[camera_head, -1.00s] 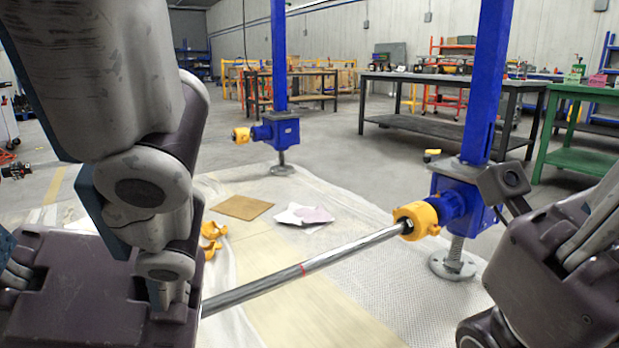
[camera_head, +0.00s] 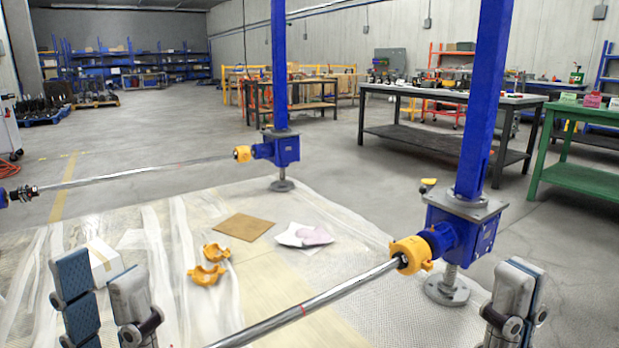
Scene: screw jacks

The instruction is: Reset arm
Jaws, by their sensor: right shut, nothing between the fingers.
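My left gripper (camera_head: 98,275) shows at the bottom left, its two fingers upright and apart with nothing between them. My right gripper (camera_head: 523,280) shows at the bottom right edge, its fingers together and empty. Both stand clear of the near screw jack (camera_head: 460,235), which has a blue column and a yellow coupling (camera_head: 411,254). A steel shaft (camera_head: 310,304) with a red mark runs from that coupling down to the bottom edge, between my grippers. The lower parts of both grippers are cut off by the frame.
A far screw jack (camera_head: 283,150) has its own shaft (camera_head: 140,173) running left. Yellow coupling halves (camera_head: 207,273), a brown sheet (camera_head: 243,227) and white papers (camera_head: 300,234) lie on the plastic floor sheet. A white box (camera_head: 103,258) is behind my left gripper. Workbenches stand behind.

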